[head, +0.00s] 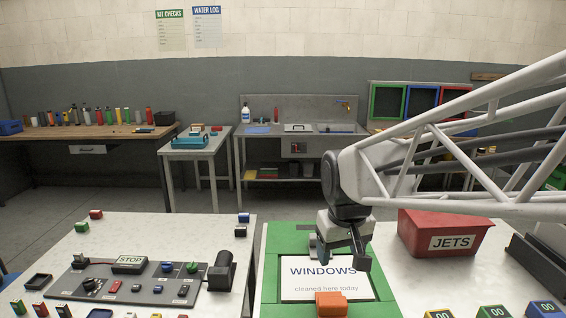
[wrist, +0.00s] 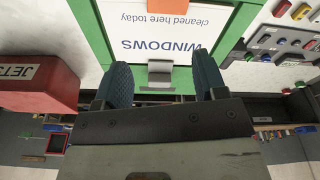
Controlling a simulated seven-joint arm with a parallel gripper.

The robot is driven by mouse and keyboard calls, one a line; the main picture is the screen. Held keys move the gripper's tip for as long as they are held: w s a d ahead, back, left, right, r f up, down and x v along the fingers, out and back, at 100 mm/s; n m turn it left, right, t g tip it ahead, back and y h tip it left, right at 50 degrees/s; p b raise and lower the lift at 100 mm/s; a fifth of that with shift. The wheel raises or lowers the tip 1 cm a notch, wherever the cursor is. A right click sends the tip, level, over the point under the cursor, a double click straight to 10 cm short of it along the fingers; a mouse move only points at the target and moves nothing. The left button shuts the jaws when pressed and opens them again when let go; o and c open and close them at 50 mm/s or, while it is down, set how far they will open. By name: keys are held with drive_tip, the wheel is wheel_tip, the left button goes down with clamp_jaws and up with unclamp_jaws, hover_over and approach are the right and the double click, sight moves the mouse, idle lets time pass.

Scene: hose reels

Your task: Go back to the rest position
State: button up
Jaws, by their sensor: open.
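My gripper (head: 340,256) hangs at the end of my arm over the far part of the white WINDOWS sign (head: 318,280) in the head view. In the wrist view my gripper (wrist: 162,85) shows two teal-padded fingers held apart. Between and just beyond them is a small grey block (wrist: 160,72) at the sign's edge, and I cannot tell whether it is near the fingers. Nothing is visibly held. An orange block (head: 331,303) lies on the near edge of the sign, and it also shows in the wrist view (wrist: 182,4).
A green board (head: 272,300) frames the sign. A red JETS bin (head: 440,235) stands to the right of my gripper. Several small numbered blocks line the front right.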

drive_tip(key=s+d+f+m, duration=0.1)
drive_tip(key=s+d, duration=0.2)
drive_tip(key=s, duration=0.5)
drive_tip(key=s+d+f+m, duration=0.2)
drive_tip(key=s+d, duration=0.2)
drive_tip(key=s, duration=0.4)
drive_tip(key=shift+s+f+t, duration=0.15)
drive_tip(key=shift+s+t, duration=0.15)
drive_tip(key=shift+s, duration=0.05)
